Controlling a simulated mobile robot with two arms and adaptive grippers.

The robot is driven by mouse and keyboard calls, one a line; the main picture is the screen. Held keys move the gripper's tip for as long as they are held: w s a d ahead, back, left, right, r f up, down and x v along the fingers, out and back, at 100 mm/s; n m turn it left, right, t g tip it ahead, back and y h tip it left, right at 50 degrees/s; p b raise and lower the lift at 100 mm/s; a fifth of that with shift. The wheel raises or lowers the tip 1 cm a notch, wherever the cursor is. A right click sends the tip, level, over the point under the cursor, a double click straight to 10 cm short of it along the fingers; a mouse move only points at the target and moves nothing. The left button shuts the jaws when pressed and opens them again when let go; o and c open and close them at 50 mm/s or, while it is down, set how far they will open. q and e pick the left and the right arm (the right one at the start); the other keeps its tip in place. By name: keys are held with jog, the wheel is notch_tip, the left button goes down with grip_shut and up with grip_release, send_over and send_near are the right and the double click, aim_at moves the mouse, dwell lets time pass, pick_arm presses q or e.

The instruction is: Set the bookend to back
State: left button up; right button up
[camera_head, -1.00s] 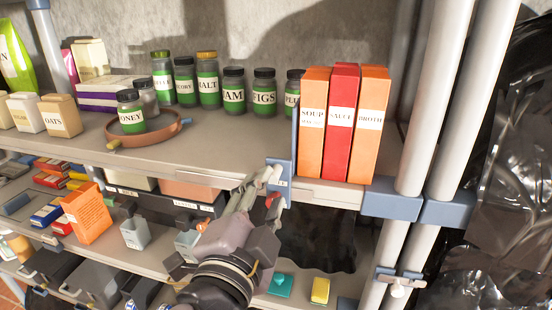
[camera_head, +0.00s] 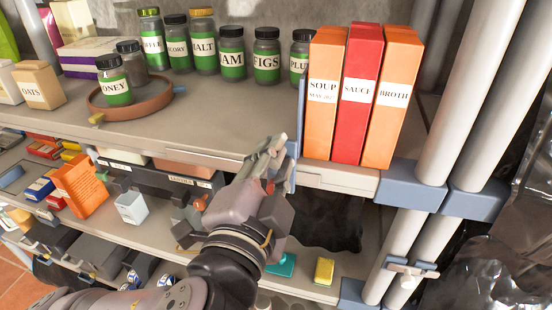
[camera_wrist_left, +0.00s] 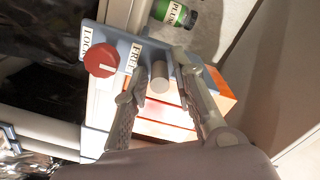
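The blue-grey bookend (camera_head: 301,112) stands on the upper shelf, against the left side of three upright packets: orange SOUP (camera_head: 323,95), red SAUCE (camera_head: 356,95) and orange BROTH (camera_head: 392,97). In the left wrist view its blue front plate (camera_wrist_left: 118,42) carries a red round knob (camera_wrist_left: 101,60), a grey peg (camera_wrist_left: 159,76) and LOCK and FREE labels. My left gripper (camera_head: 272,155) is at the shelf's front edge, just before the bookend. Its fingers (camera_wrist_left: 165,95) are spread, one on each side of the peg in the picture; contact is unclear. My right gripper is out of view.
A row of green-labelled jars (camera_head: 232,55) stands behind, left of the bookend. A brown round tray (camera_head: 145,108) holds a HONEY jar. A shelf post (camera_head: 465,95) rises at right. The shelf front left of the bookend is clear.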

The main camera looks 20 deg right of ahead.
pick_arm(q)
grip_shut()
dwell(0.5)
